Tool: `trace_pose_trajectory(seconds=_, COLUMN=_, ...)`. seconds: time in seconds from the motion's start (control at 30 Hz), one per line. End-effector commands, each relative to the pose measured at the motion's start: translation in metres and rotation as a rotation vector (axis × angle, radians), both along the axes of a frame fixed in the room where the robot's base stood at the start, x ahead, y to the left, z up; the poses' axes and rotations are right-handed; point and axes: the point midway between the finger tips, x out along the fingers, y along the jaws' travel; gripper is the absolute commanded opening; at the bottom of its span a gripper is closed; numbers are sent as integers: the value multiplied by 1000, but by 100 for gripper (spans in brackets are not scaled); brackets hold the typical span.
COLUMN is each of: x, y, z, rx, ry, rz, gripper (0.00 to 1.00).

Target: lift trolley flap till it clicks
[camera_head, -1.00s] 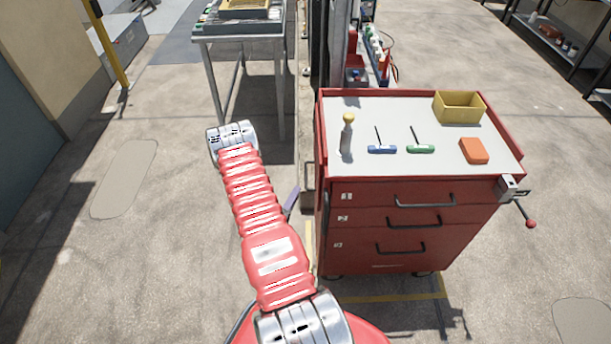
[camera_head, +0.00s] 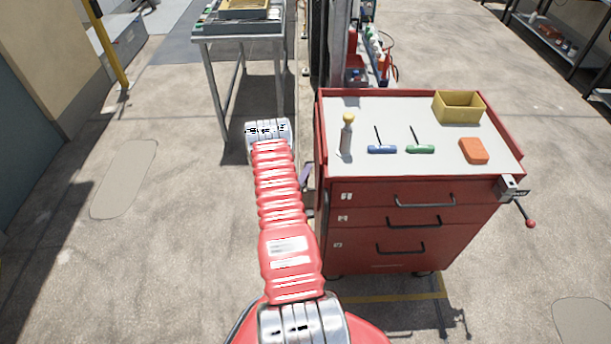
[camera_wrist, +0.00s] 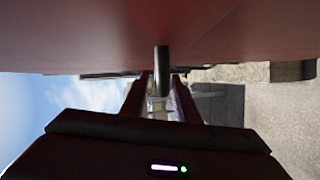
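The red trolley (camera_head: 400,225) stands to the right of my arm in the head view, with numbered drawers facing me. Its flap cannot be clearly made out there; the left side is seen edge-on and partly covered by my arm. In the wrist view, a broad red panel (camera_wrist: 90,30), which may be the trolley's side or flap, fills the top. A short grey bar (camera_wrist: 161,70) projects below it. My gripper (camera_wrist: 160,88) has its fingers apart, with the bar appearing in line with the gap. I cannot tell whether they touch. In the head view the gripper is mostly hidden beside the trolley's left side.
On the trolley top are a yellow bin (camera_head: 459,107), an orange block (camera_head: 473,151), blue and green T-handled tools and a knobbed grey peg (camera_head: 347,134). A vise (camera_head: 513,189) is at the right corner. A metal table (camera_head: 240,40) stands behind. Floor at left is clear.

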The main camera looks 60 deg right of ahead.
Motion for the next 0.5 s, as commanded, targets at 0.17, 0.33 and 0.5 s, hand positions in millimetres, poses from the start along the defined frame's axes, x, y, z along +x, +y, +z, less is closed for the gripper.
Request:
trace_pose_trajectory(seconds=0.17, x=0, y=0, z=0, rx=0, ry=0, rz=0, gripper=28)
trace_pose_trajectory(seconds=0.33, x=0, y=0, z=0, rx=0, ry=0, rz=0, gripper=21)
trace_pose_trajectory(seconds=0.5, x=0, y=0, z=0, rx=0, ry=0, rz=0, gripper=9)
